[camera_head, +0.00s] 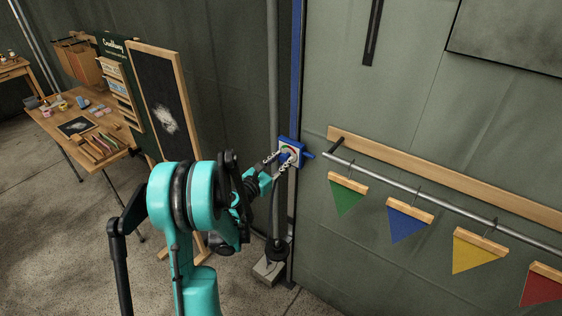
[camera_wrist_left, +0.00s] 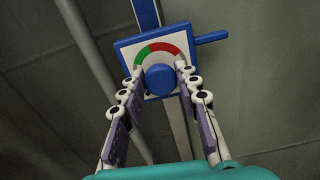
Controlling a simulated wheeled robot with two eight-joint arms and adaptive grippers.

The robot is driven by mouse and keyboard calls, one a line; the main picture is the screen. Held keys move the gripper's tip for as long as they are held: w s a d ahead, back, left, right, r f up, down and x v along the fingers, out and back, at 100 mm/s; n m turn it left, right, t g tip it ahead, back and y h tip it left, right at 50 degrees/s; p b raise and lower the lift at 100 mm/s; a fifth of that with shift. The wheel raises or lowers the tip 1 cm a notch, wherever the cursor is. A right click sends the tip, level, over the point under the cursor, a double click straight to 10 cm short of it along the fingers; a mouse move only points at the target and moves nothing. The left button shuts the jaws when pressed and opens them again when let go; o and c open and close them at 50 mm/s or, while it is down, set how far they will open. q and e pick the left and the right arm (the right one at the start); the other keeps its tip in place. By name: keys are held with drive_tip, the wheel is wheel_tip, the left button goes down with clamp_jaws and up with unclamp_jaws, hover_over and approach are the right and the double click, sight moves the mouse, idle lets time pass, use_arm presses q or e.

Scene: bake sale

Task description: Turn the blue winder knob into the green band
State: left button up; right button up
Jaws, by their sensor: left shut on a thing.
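The blue winder box (camera_head: 291,146) is mounted on a blue upright beside the tent wall. In the left wrist view its blue round knob (camera_wrist_left: 160,79) sits at the centre of a pale dial. A curved scale runs over the knob, with a green band (camera_wrist_left: 143,54) at left and a red band (camera_wrist_left: 166,48) toward the right. No pointer on the knob is clear. My left gripper (camera_wrist_left: 160,80) is shut on the knob, with one finger on each side; it also shows in the head view (camera_head: 281,160). My right gripper is not in view.
A blue handle (camera_wrist_left: 211,37) sticks out from the box's right side. A rail (camera_head: 430,205) with coloured pennants runs along the wall to the right. A chalkboard (camera_head: 165,100) and a craft table (camera_head: 80,125) stand at left. A grey pole stands close by.

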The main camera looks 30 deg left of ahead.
use_arm(q)
drive_tip(key=m+b, duration=0.1)
drive_tip(key=m, duration=0.4)
drive_tip(key=shift+f+m+b, duration=0.1)
drive_tip(key=shift+m+b, duration=0.2)
drive_tip(key=shift+b, duration=0.1)
drive_tip(key=m+b, duration=0.1)
drive_tip(key=m, duration=0.4)
drive_tip(key=shift+d, duration=0.15)
drive_tip(key=m+b, duration=0.1)
drive_tip(key=m, duration=0.4)
drive_tip(key=shift+f+m, duration=0.15)
drive_tip(key=shift+m, duration=0.25)
drive_tip(key=m+b, duration=0.1)
drive_tip(key=m, duration=0.4)
drive_tip(key=shift+m, duration=0.3)
drive_tip(key=o, duration=1.1)
drive_tip(key=shift+o, duration=0.2)
